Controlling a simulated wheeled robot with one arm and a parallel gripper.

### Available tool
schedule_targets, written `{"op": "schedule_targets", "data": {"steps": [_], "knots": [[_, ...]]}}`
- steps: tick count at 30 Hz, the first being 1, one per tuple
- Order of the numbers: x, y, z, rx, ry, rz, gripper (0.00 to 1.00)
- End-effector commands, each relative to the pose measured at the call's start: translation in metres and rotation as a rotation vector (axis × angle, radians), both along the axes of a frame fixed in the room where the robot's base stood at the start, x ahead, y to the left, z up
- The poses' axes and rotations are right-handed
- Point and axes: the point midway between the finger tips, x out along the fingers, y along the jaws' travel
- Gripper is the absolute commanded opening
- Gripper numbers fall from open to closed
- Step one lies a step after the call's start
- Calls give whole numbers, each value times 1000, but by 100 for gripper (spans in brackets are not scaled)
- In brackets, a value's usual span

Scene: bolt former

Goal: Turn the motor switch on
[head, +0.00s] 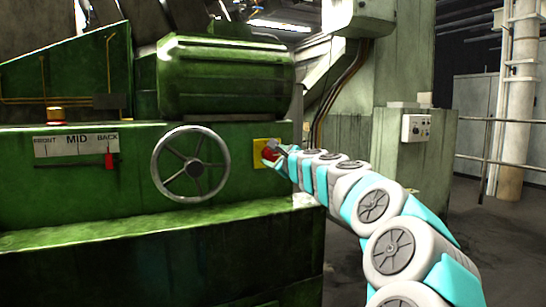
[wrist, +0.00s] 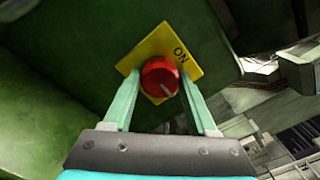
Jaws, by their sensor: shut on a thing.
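The motor switch is a red round knob (wrist: 160,77) on a yellow plate (wrist: 190,66) marked "ON". The plate is fixed to the green machine; in the head view the yellow plate (head: 259,147) sits right of the handwheel. My gripper (wrist: 160,90) is at the knob, with one finger on each side of it, shut on it. A pale line on the knob points toward the lower right in the wrist view. In the head view my gripper (head: 272,152) partly covers the red knob.
A grey handwheel (head: 190,164) stands just left of the switch. A FRONT/MID/BACK scale (head: 76,143) with a red pointer is farther left. A green motor housing (head: 225,78) is above. A control box (head: 416,128) is on a pillar at right.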

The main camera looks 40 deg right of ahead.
Motion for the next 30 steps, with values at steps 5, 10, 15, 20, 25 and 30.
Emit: {"op": "schedule_targets", "data": {"steps": [5, 10, 15, 20, 25, 30], "knots": [[0, 0, -1, 0, 1, 1, 6], [0, 0, -1, -4, 2, 1, 2], [0, 1, -1, -39, 11, 1, 2], [0, 0, -2, -116, 28, 1, 2], [0, 0, -2, -246, 59, 1, 2], [0, 0, -3, -403, 96, 1, 2]]}}
